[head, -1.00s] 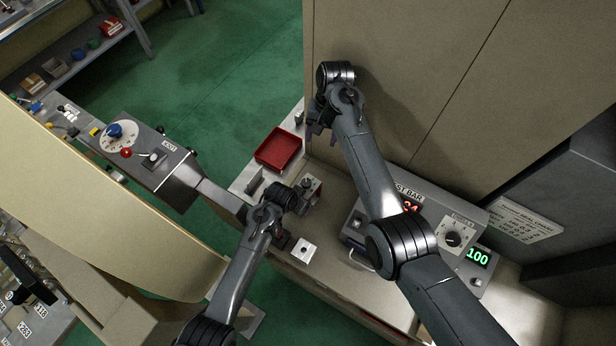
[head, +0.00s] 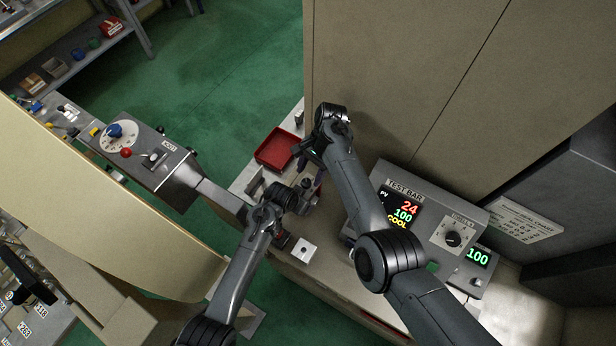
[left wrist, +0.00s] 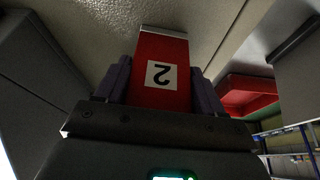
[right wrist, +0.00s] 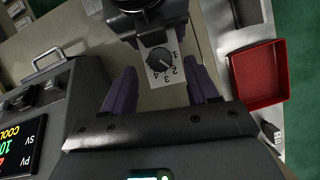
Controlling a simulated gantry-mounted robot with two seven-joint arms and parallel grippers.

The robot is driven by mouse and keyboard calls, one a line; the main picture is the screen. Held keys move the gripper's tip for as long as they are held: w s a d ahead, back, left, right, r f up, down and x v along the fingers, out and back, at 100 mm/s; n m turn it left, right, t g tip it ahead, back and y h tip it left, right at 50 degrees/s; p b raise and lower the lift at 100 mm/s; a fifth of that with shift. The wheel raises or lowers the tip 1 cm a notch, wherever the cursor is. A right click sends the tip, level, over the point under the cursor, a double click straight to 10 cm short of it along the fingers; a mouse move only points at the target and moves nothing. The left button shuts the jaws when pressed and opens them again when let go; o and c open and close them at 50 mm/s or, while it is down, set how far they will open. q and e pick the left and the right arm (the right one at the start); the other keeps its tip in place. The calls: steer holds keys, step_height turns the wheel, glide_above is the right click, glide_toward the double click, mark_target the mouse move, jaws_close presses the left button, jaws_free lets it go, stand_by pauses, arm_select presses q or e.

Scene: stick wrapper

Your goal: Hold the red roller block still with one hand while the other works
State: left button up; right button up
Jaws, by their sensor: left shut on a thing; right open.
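The red roller block (left wrist: 148,98), with a white label marked 2, stands between the two purple fingers of my left gripper (left wrist: 162,88) in the left wrist view. That gripper is shut on it. In the head view the block is mostly hidden under my left gripper (head: 284,238). My right gripper (right wrist: 160,90) is open and empty. In the head view my right gripper (head: 314,168) hangs just above my left wrist.
A red tray (head: 277,150) lies just left of my right gripper; it also shows in the right wrist view (right wrist: 258,75). A TEST BAR control box (head: 432,203) stands to the right. A small pale plate (head: 303,250) sits near the bench front. A tall beige cabinet rises behind.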

mark_target(306, 185)
steer(key=shift+x, duration=1.5)
steer(key=shift+c, duration=0.2)
steer(key=c, duration=1)
steer(key=shift+r, duration=0.1)
